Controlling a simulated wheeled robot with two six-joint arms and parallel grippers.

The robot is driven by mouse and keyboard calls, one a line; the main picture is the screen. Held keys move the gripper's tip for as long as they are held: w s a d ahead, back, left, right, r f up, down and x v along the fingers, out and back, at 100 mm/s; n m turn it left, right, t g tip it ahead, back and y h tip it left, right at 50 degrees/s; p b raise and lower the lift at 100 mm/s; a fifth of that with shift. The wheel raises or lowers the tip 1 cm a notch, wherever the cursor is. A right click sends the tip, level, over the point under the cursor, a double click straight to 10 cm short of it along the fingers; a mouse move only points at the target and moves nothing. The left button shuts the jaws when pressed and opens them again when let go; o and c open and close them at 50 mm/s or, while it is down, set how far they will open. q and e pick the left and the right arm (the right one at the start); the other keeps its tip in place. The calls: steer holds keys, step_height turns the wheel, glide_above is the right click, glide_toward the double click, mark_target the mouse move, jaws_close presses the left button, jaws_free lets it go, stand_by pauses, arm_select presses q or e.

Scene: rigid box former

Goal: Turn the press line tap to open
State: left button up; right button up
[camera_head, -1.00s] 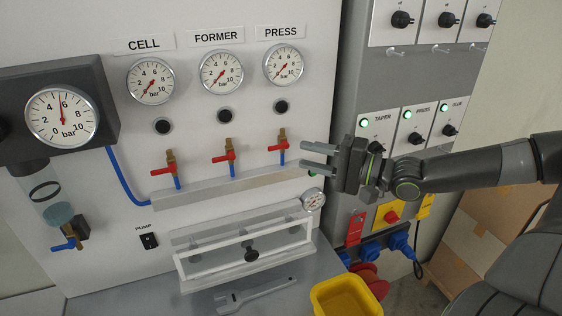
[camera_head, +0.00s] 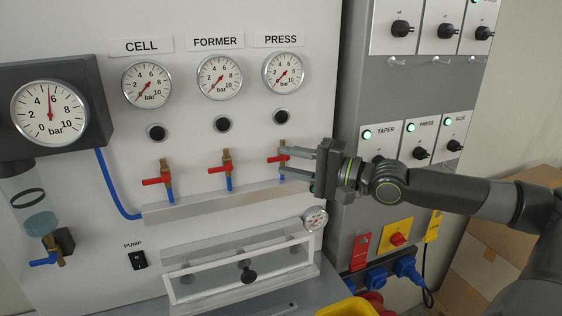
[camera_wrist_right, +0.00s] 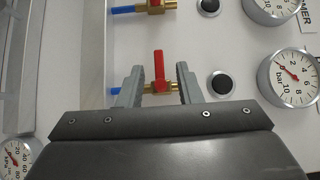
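The press line tap (camera_head: 275,158) has a red lever on a brass body with a blue hose below, under the PRESS gauge (camera_head: 283,73). Its lever sticks out sideways to the left in the head view. My right gripper (camera_head: 284,161) is open at this tap, its fingers partly covering it. In the right wrist view the tap's red lever (camera_wrist_right: 159,69) stands between the two spread fingers, with a visible gap on each side. The PRESS gauge needle points to the low end of the scale. My left gripper is not in view.
The FORMER tap (camera_head: 222,167) and CELL tap (camera_head: 158,180) sit to the left, levers also sideways. A grey ledge (camera_head: 215,202) runs below the taps. The grey switch cabinet (camera_head: 375,120) stands right of the panel. A yellow bin (camera_head: 348,308) is at the bottom.

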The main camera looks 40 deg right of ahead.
mark_target(278, 158)
steer(key=shift+p+x, duration=0.6)
steer(key=shift+x, duration=0.55)
steer(key=shift+s+a, duration=0.1)
steer(key=shift+a, duration=0.1)
jaws_close()
